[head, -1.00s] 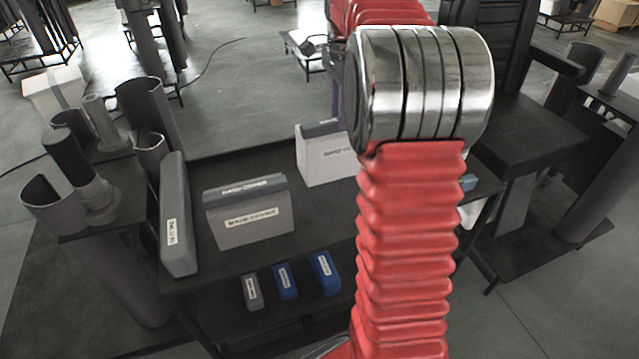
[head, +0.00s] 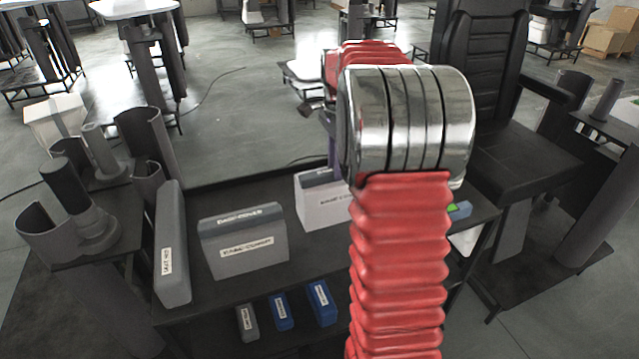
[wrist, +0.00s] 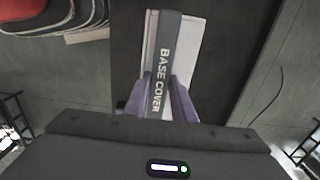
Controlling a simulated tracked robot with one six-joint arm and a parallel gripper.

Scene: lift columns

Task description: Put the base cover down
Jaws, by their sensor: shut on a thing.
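The base cover is a white box with a grey top strip (wrist: 165,60) lettered BASE COVER in the wrist view. In the head view its white front (head: 320,212) shows left of my red arm, which hides its right end. My gripper (wrist: 158,98) has purple fingers, one on each side of the box, shut on it. In the head view most of the gripper is hidden behind my wrist. The box looks upright, at or just above the dark table top (head: 310,262); I cannot tell whether it touches.
A grey labelled box (head: 243,245) and a tall grey box (head: 172,250) stand to the left on the table. Small grey and blue boxes (head: 281,312) lie on a lower shelf. A black seat (head: 515,140) stands at right, grey tube parts (head: 75,205) at left.

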